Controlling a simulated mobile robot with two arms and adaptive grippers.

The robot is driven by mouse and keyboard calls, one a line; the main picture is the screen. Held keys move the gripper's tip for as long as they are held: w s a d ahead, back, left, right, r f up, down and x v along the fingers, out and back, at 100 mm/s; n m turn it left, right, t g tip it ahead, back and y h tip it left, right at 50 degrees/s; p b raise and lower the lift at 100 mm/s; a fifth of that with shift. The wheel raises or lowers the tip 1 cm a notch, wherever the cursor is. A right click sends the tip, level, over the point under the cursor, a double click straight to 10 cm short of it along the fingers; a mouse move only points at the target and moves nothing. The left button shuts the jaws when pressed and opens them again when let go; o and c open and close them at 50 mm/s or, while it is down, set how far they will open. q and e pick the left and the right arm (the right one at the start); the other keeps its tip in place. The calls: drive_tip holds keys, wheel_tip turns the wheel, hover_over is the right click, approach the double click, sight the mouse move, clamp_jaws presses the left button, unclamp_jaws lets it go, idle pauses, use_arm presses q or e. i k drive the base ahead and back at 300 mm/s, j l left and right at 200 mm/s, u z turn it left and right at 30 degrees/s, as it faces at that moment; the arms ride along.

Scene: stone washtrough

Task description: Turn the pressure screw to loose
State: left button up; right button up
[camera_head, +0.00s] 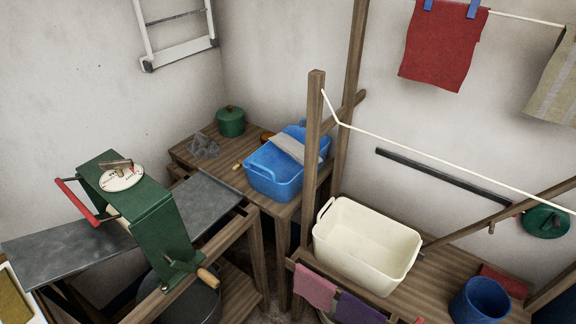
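A green mangle (158,225) stands on a wooden bench at the left. The pressure screw (117,164) is on top of it, with a short wooden bar handle lying across a round white dial (121,178). The dial carries small dark and red markings that are too small to read. A red bar (78,201) sticks out at the mangle's left side. A crank with a wooden grip (207,278) is at its lower front. Neither of my grippers is in view, and nothing touches the screw.
Grey boards (70,252) extend on both sides of the mangle. A dark tub (187,300) is below it. A blue basin (272,176) and green pot (231,121) stand behind. A wooden post (313,140), clothesline and cream tub (362,246) are right. Space above the screw is clear.

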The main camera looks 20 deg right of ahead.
sight(117, 164)
drive_tip(key=u, duration=0.55)
drive_tip(key=k+l+u, duration=0.1)
drive_tip(key=u, duration=0.3)
drive_tip(key=k+l+u, duration=0.2)
drive_tip(key=u, duration=0.2)
drive_tip(key=k+l+u, duration=0.1)
drive_tip(key=u, duration=0.25)
